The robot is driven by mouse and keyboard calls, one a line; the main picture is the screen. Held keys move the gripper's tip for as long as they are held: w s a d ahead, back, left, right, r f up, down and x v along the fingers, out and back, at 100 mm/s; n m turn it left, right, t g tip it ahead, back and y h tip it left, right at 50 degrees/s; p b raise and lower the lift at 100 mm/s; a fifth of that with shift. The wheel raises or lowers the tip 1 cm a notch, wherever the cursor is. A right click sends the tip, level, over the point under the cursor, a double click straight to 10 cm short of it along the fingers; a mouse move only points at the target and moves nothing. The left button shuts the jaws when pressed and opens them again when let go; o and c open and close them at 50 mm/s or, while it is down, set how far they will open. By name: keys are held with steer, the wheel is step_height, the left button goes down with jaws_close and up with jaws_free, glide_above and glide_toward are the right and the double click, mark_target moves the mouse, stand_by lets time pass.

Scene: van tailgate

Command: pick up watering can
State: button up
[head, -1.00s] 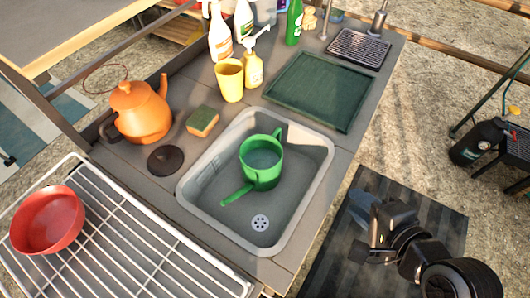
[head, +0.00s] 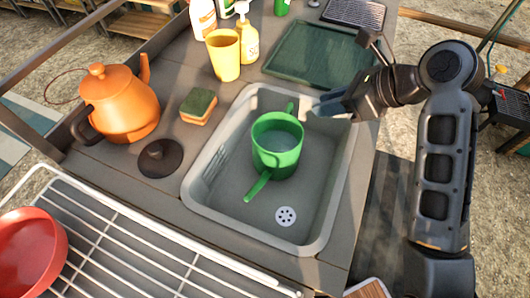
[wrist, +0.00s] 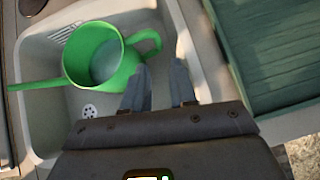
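The green watering can (head: 277,148) stands upright in the grey sink basin (head: 205,205), its long spout toward the front left and its loop handle at the back. It also shows in the wrist view (wrist: 92,62), with its handle on the right. My gripper (head: 325,106) is over the right back rim of the sink, close to the can's handle side but apart from it. In the wrist view the two fingers (wrist: 160,85) are spread with a gap between them and nothing held.
An orange kettle (head: 122,105), a sponge (head: 198,107) and a black drain plug (head: 159,158) lie left of the sink. A yellow cup (head: 224,55) and soap bottle (head: 248,42) stand behind. A green drying mat (head: 315,55) lies behind right. A wire rack (head: 130,245) holds a red bowl (head: 30,255).

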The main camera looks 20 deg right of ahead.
steer(key=shift+b+x, duration=0.55)
steer(key=shift+x, duration=3.7)
steer(key=shift+a, duration=0.15)
steer(key=shift+c, duration=0.2)
jaws_close()
steer(key=shift+r, duration=0.1)
